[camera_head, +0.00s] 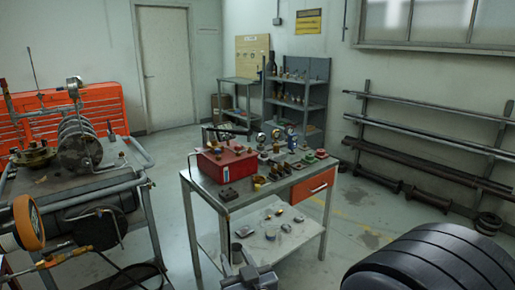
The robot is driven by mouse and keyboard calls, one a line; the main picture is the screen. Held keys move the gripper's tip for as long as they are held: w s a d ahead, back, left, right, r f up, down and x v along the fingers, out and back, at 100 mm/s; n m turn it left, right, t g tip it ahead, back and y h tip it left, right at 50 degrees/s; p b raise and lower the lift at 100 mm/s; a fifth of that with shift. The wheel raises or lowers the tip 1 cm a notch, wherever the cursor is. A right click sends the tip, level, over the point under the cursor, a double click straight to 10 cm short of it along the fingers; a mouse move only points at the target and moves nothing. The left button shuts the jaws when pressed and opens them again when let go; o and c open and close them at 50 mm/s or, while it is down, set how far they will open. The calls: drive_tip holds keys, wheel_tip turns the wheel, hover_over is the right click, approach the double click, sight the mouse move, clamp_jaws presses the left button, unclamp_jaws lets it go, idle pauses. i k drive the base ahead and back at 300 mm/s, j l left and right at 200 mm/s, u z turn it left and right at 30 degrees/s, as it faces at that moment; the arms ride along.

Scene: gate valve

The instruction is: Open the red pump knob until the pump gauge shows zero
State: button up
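A red box-shaped unit (226,163) with a dark lever above it and brass fittings on top sits on the left part of the middle workbench (262,200). It looks like a pump, but its knob is too small to make out. Several small round gauges (276,135) stand behind and to its right; their readings are not legible.
A left metal bench (62,180) carries flanged parts; a red tool chest (75,112) is behind it. Black ribbed rounds (435,260) fill the bottom right. Pipes rack (425,145) at right; floor beyond is partly free.

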sight(237, 147)
drive_tip(key=i+j+z, duration=0.6)
drive_tip(key=j+z, duration=0.3)
drive_tip(key=i+j, duration=0.15)
drive_tip(key=j, duration=0.2)
drive_tip(key=i+j, duration=0.15)
drive_tip(key=j, duration=0.15)
drive_tip(key=i+j, duration=0.1)
drive_tip(key=j, duration=0.25)
drive_tip(key=i+j+z, duration=0.1)
drive_tip(key=j, duration=0.25)
drive_tip(key=i+j, duration=0.2)
drive_tip(key=j, duration=0.15)
